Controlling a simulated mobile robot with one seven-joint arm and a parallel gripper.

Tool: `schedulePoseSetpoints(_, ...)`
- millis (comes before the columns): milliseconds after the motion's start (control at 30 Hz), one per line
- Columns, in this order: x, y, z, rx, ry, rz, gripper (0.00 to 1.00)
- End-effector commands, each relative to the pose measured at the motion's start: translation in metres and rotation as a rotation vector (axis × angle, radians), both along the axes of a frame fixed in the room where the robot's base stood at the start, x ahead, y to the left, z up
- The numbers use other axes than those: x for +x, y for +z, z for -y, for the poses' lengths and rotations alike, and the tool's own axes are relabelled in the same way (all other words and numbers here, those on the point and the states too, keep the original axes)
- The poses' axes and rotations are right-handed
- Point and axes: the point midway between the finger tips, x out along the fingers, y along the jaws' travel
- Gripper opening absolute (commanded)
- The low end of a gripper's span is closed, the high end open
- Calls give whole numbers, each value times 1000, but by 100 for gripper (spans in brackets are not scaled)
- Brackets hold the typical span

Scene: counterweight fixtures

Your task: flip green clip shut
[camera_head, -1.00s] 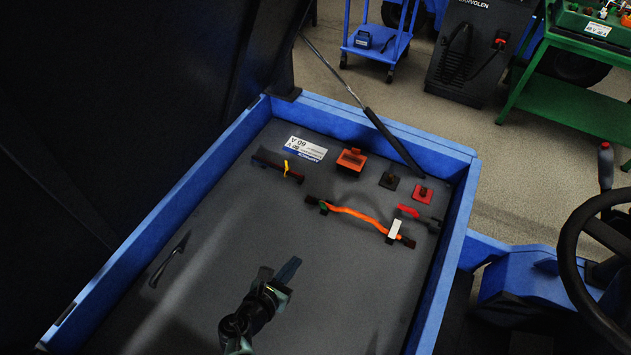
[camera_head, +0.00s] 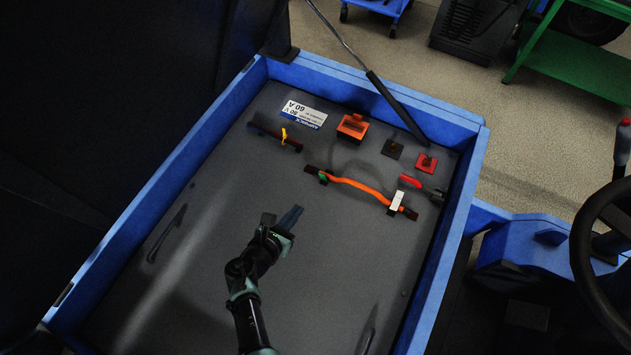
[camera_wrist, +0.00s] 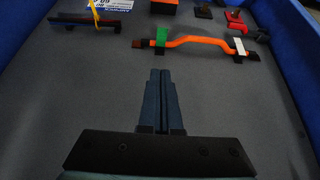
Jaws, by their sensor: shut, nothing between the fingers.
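The green clip (camera_wrist: 161,37) sits at the left end of an orange cable (camera_wrist: 200,38) in the wrist view, standing upright next to a dark end block. It also shows small in the head view (camera_head: 323,177). A white clip (camera_head: 396,201) stands at the cable's right end and also shows in the wrist view (camera_wrist: 240,46). My gripper (camera_wrist: 162,76) is shut and empty. It is above the grey panel, on the near side of the cable and apart from the green clip. Whether the green clip is fully open cannot be told.
A dark bar with a yellow tie (camera_head: 284,135) lies left of the cable. An orange box (camera_head: 352,126), a black piece (camera_head: 392,149) and red pieces (camera_head: 426,162) lie behind. A blue rim (camera_head: 452,230) surrounds the panel; its near part is clear.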

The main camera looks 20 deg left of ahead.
Motion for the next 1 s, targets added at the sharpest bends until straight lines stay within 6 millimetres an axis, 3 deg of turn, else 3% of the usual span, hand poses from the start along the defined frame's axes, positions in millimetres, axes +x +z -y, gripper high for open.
schedulePoseSetpoints(500, 75, -48, 15, -2, -1, 1, 0)
schedulePoseSetpoints(700, 101, -35, 20, 1, -2, 1, 0)
schedulePoseSetpoints(1000, 111, -32, 22, 0, 0, -1, 0)
